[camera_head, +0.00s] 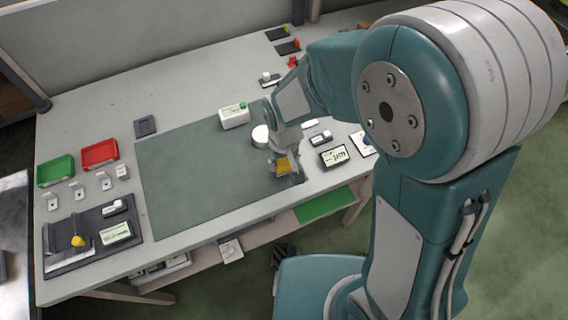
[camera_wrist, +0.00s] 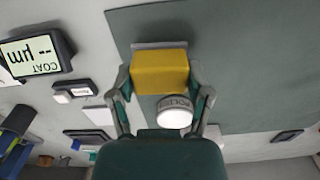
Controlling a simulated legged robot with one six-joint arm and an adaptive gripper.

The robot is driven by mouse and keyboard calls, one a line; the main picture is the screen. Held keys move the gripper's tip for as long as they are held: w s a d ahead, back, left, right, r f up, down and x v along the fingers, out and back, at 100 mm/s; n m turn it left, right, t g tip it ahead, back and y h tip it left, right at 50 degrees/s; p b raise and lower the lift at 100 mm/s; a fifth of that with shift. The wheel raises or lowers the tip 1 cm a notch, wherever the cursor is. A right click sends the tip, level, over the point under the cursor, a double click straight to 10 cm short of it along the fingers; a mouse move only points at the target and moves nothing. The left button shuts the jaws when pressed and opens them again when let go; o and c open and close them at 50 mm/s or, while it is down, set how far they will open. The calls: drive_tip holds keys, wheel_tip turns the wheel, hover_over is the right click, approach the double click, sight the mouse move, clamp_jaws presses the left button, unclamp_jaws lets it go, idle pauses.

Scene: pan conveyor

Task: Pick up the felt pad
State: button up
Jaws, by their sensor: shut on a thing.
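The felt pad (camera_head: 283,166) is a yellow block near the right edge of the dark green-grey mat (camera_head: 195,180). In the wrist view the felt pad (camera_wrist: 160,73) shows its yellow face, with a thin grey layer along its far edge. My gripper (camera_head: 287,163) is over the mat's right side. In the wrist view my gripper (camera_wrist: 159,80) has one finger on each side of the yellow block and is shut on it. I cannot tell whether the pad touches the mat or hangs just above it.
A white round tub (camera_wrist: 174,111) stands close beside the gripper. A display gauge (camera_head: 334,156) lies to the right. A white box with green cap (camera_head: 234,116) stands behind. Red (camera_head: 100,153) and green (camera_head: 55,171) trays are at left. The mat's middle is clear.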

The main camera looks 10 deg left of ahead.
drive_tip(key=s+r, duration=1)
drive_tip(key=s, duration=0.4)
drive_tip(key=shift+d+r, duration=0.25)
drive_tip(key=shift+r, duration=0.1)
